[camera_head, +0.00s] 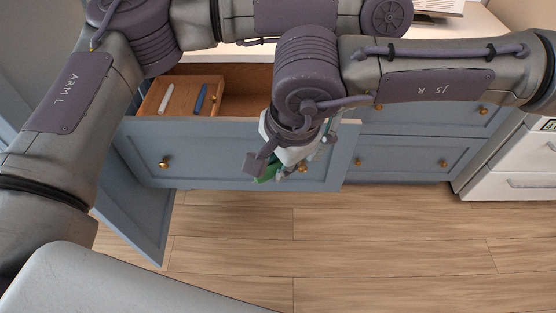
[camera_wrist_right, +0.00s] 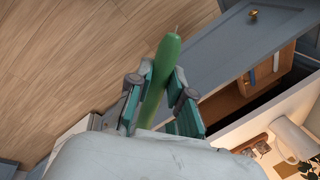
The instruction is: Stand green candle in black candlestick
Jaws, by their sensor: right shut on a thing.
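My right gripper (camera_head: 279,170) is shut on the green candle (camera_head: 267,174) in front of the open drawer. In the right wrist view the candle (camera_wrist_right: 162,77) stands out between the two fingers (camera_wrist_right: 158,100), with its wick end beyond the fingertips. Its lower part is hidden by the gripper. In the head view only a little green shows beside the fingers. I do not see the black candlestick in either view. My left arm shows at the left of the head view, but its gripper is out of view.
A blue drawer (camera_head: 225,150) is pulled open. In it a wooden tray (camera_head: 183,92) holds a white stick (camera_head: 165,99) and a blue one (camera_head: 201,98). A cabinet door (camera_head: 140,210) stands open at lower left. The wooden floor (camera_head: 370,245) in front is clear.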

